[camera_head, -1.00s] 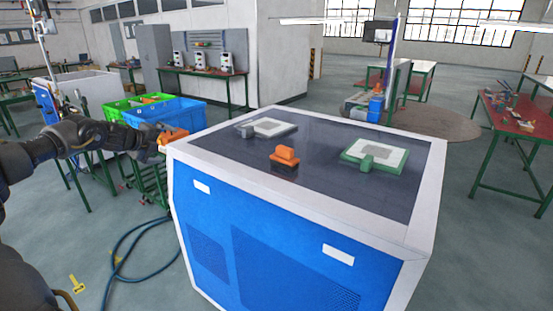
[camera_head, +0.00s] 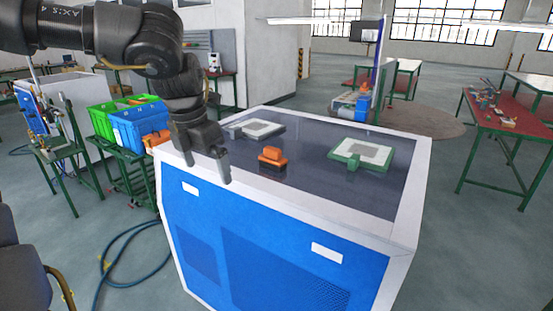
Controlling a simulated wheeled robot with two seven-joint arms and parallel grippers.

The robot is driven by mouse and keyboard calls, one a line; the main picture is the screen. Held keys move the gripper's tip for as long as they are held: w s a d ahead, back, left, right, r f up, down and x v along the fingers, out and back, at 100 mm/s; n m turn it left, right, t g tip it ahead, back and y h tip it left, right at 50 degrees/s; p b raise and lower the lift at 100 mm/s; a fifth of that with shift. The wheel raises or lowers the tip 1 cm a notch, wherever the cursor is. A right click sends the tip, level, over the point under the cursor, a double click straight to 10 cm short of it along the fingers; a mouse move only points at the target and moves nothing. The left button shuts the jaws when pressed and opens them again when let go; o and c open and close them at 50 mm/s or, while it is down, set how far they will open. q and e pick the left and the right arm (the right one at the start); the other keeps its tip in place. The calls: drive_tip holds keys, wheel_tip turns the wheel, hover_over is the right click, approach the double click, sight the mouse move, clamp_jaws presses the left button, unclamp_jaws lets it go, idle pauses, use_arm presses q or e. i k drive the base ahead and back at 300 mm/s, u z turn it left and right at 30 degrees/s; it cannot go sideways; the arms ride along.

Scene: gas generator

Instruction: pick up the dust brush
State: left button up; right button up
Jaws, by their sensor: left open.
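The dust brush (camera_head: 272,156), with an orange handle and a dark lower part, lies on the dark top of the blue and white generator cabinet (camera_head: 335,187). My left gripper (camera_head: 207,169) points down over the cabinet's left front edge, to the left of the brush and apart from it. Its two fingers are spread, with nothing between them. My right gripper is not in view.
A grey-framed panel (camera_head: 257,130) sits behind the brush and a green-framed panel (camera_head: 361,154) to its right. An orange item (camera_head: 152,142) shows behind the cabinet's left corner, near blue (camera_head: 138,127) and green bins. The cabinet top's front right is clear.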

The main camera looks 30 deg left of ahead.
sight(271, 158)
drive_tip(key=i, duration=0.95)
drive_tip(key=u, duration=0.05)
